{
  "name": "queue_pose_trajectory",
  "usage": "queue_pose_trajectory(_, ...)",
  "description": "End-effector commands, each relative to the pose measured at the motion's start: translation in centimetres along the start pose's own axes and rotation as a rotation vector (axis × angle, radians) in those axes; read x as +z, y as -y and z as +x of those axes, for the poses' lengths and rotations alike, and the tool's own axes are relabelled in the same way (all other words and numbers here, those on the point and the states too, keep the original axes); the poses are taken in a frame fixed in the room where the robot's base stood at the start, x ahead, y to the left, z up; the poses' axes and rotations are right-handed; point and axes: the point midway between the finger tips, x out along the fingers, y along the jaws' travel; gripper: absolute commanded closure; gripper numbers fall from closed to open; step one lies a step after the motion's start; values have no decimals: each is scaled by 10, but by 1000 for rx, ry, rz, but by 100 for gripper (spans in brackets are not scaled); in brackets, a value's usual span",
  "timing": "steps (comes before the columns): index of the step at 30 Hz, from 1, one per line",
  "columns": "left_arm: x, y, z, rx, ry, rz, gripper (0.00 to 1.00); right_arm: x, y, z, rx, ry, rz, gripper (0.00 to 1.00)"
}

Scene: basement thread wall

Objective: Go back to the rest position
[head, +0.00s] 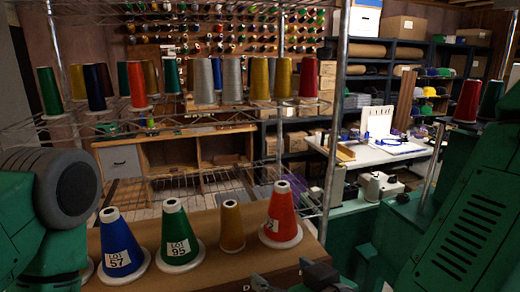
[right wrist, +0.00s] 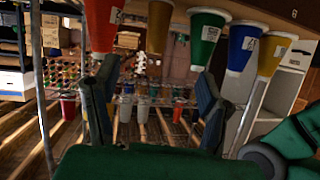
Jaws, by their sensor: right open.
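My right gripper (head: 322,274) shows partly at the bottom edge of the head view, in front of the row of cones. In the right wrist view its two dark fingers (right wrist: 155,78) stand wide apart with nothing between them. The row has a blue cone (head: 116,243) marked 57, a green cone (head: 179,234) marked 95, a small gold cone (head: 232,228) and a red cone (head: 280,217). All stand upright and apart from the fingers. The right wrist view, upside down, shows another gold cone (right wrist: 272,52) beyond the blue one. My left gripper is out of view.
The cones stand on a brown surface (head: 215,272). Behind it are wire shelves (head: 180,127) with more thread cones and a metal post (head: 337,120). A white worktable (head: 375,152) and loaded shelving stand at the back right. My arms fill both sides.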

Motion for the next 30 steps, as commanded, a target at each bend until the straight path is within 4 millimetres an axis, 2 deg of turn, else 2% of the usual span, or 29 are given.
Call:
queue_pose_trajectory(10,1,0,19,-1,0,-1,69,68,-20,14,2,119,41,35)
queue_pose_trajectory(17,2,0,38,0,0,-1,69,142,-37,19,12,253,84,35)
queue_pose_trajectory(20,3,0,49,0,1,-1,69,186,-47,21,23,332,109,35)
queue_pose_trajectory(23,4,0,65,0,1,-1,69,244,-61,21,42,443,140,35)
queue_pose_trajectory(24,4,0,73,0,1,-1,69,274,-68,18,52,498,155,35)
queue_pose_trajectory(26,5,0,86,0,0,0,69,319,-80,11,74,588,180,35)
queue_pose_trajectory(27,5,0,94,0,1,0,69,349,-88,4,89,647,197,35)
queue_pose_trajectory(30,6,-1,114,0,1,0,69,417,-108,-17,136,792,234,35)
